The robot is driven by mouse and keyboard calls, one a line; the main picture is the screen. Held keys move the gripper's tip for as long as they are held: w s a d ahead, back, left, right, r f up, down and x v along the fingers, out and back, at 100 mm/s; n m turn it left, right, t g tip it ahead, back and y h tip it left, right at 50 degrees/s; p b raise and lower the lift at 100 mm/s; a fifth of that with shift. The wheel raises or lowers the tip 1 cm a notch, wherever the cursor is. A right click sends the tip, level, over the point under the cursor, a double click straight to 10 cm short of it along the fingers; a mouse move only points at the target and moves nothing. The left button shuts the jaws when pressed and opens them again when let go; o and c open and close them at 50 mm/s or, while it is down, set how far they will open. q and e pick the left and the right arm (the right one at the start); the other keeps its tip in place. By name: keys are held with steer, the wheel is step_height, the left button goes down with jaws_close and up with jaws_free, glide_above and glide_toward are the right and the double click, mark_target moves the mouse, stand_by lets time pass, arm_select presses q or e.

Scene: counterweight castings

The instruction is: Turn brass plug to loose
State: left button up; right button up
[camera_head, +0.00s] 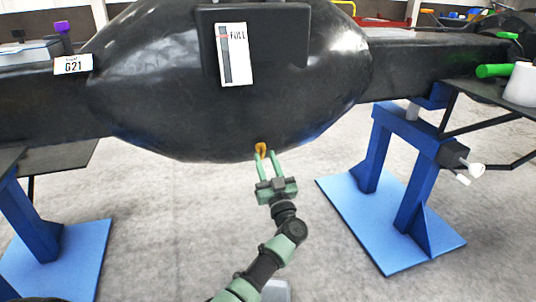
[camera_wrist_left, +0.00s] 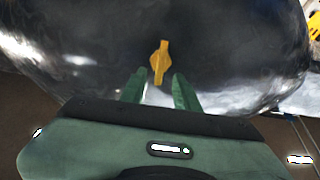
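The brass plug (camera_head: 261,149) is a small yellow-orange handle on the lower underside of the big glossy black casting (camera_head: 180,90). My right gripper is not in view.
A gauge card marked FULL (camera_head: 234,54) is on the casting's front. A tag reading G21 (camera_head: 73,65) is on its left arm. Blue stands (camera_head: 405,190) are at both sides. A green-handled item (camera_head: 494,71) lies at right.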

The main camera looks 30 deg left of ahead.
mark_target(264, 153)
arm_select(q)
steer(key=shift+b+x, duration=0.3)
steer(key=shift+x, duration=1.95)
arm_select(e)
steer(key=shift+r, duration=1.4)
arm_select(q)
steer(key=shift+d+f, duration=0.1)
jaws_close()
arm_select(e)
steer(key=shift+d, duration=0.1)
